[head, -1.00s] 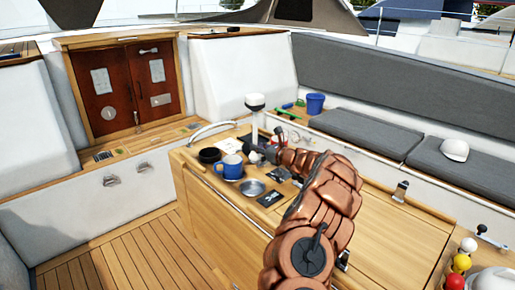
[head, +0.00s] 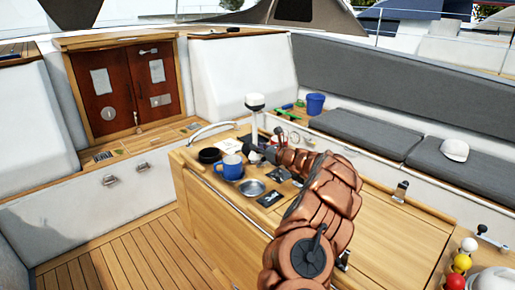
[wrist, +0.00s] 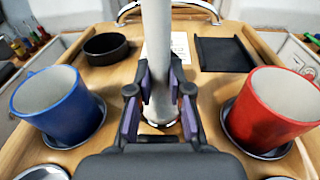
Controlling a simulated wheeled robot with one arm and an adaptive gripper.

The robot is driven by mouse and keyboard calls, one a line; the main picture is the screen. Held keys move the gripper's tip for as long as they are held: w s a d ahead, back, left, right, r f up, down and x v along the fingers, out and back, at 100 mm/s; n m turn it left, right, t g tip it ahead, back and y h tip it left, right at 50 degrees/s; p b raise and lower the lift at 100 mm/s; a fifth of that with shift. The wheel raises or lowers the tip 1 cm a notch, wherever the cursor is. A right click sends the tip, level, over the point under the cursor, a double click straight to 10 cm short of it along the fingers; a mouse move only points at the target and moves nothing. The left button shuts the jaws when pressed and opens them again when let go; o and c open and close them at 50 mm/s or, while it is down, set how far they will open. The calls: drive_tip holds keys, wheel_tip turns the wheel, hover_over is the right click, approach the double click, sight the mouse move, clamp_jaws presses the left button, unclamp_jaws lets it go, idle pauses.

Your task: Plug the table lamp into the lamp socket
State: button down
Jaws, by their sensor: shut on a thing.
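The table lamp, a pale upright stem with a white and black head (head: 255,102), stands over the far end of the cockpit table. My gripper (wrist: 160,88) is shut on the lamp's stem (wrist: 157,45), one finger on each side. In the head view my gripper (head: 262,152) is small and partly hidden by my arm. The stem's lower end is close to the table top between the fingers, with small bright metal spots just below it. The lamp socket is not clearly seen there, and I cannot tell whether the stem is in it.
A blue mug (wrist: 58,103) on a saucer stands left of the lamp and a red mug (wrist: 270,108) on a saucer stands right. A black bowl (wrist: 106,48) and a black tray (wrist: 222,54) lie beyond. A curved rail (head: 212,128) edges the table's far end.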

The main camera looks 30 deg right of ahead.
sight(256, 154)
drive_tip(key=shift+f+b, duration=0.5)
drive_tip(key=shift+f, duration=0.25)
drive_tip(key=shift+s+a+f+b, duration=0.1)
drive_tip(key=shift+f+b, duration=0.05)
drive_tip(key=shift+f, duration=0.3)
drive_tip(key=shift+s+a+f+b, duration=0.1)
drive_tip(key=shift+f+b, duration=0.05)
drive_tip(key=shift+f, duration=0.3)
drive_tip(key=shift+d+r, duration=0.15)
drive_tip(key=shift+r, duration=0.2)
drive_tip(key=shift+d+r+p, duration=0.1)
drive_tip(key=shift+r+p, duration=0.3)
drive_tip(key=shift+r, duration=0.05)
drive_tip(key=shift+w+r, duration=0.1)
drive_tip(key=shift+r, duration=0.15)
drive_tip(key=shift+w+r, duration=0.2)
drive_tip(key=shift+r, duration=0.15)
drive_tip(key=shift+f, duration=0.2)
idle(0.4)
